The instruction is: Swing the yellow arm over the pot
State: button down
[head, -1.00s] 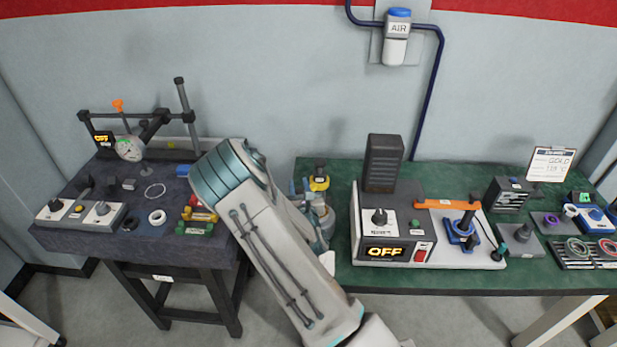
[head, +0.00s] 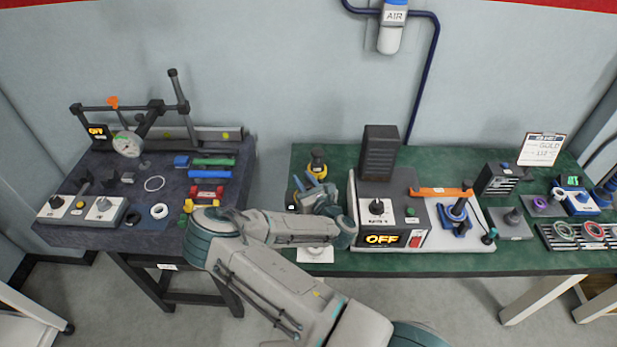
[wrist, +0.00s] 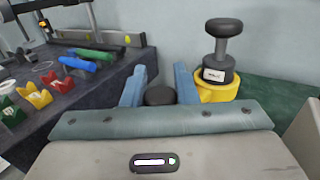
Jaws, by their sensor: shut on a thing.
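A yellow part (wrist: 218,92), which may be the yellow arm, shows at the right in the wrist view with a black weight-like knob (wrist: 222,50) standing on it. It also shows in the head view (head: 317,172), at the left end of the green table. My gripper (wrist: 160,95) has its two blue-grey fingers on either side of a round black knob (wrist: 160,96) and is shut on it, left of the yellow part. In the head view my gripper (head: 312,190) is partly hidden by its own wrist. I cannot make out the pot clearly.
Right of my gripper stands a grey box (head: 384,240) reading OFF, with an orange bar (head: 440,191) beyond it. The dark table (head: 110,235) at left holds a dial gauge (head: 127,144) and coloured pieces. A gap separates the two tables.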

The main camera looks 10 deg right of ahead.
jog(key=shift+d, duration=0.2)
dwell(0.4)
jog(key=c, duration=1.1)
grip_release()
jog(key=shift+d, duration=0.1)
jog(key=shift+c, duration=0.2)
jog(key=shift+s, duration=0.1)
jog(key=shift+b+v, duration=0.9)
jog(key=shift+v, duration=2.8)
